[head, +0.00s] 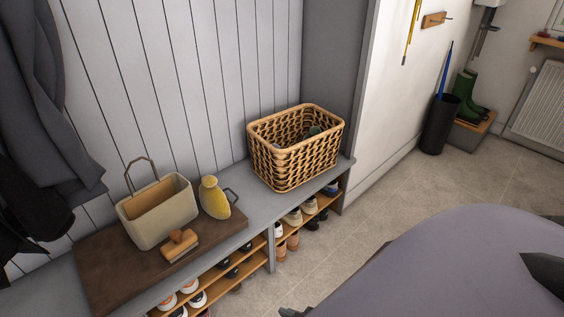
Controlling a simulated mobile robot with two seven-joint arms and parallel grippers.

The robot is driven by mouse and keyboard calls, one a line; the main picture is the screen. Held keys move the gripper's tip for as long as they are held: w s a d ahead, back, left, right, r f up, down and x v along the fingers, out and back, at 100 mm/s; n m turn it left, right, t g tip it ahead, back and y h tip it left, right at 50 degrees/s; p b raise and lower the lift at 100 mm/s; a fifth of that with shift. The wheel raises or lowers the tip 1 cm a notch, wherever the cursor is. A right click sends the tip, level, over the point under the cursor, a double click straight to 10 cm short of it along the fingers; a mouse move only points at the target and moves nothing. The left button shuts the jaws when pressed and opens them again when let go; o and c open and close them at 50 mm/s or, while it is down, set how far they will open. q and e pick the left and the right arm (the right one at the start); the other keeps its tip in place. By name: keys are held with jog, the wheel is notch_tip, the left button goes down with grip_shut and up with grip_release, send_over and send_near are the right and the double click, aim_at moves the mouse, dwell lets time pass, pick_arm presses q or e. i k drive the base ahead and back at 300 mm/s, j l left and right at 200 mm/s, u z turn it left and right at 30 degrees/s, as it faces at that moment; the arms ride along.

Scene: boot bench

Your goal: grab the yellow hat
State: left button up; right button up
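No thing that is clearly a hat shows in the head view. The only clearly yellow thing on the bench is a rounded, jug-like object (215,197), narrow at the top, with a dark loop at its right side. It stands on the brown mat (105,275), to the right of a beige bin with a handle (157,213). A wooden brush (180,245) lies in front of them. A wicker basket (295,155) stands further right on the bench and holds something dark, mostly hidden by its walls.
Shoes (293,216) fill the shelves under the grey bench (260,205). Dark coats (40,100) hang at the left. Green boots (468,95) and a black umbrella stand (440,123) are at the back right. The tiled floor (380,215) between is clear.

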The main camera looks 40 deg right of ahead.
aim_at(213, 201)
jog(key=i+l+z, duration=0.45)
jog(key=l, duration=0.2)
jog(key=i+l+z, duration=0.45)
jog(key=l, duration=0.1)
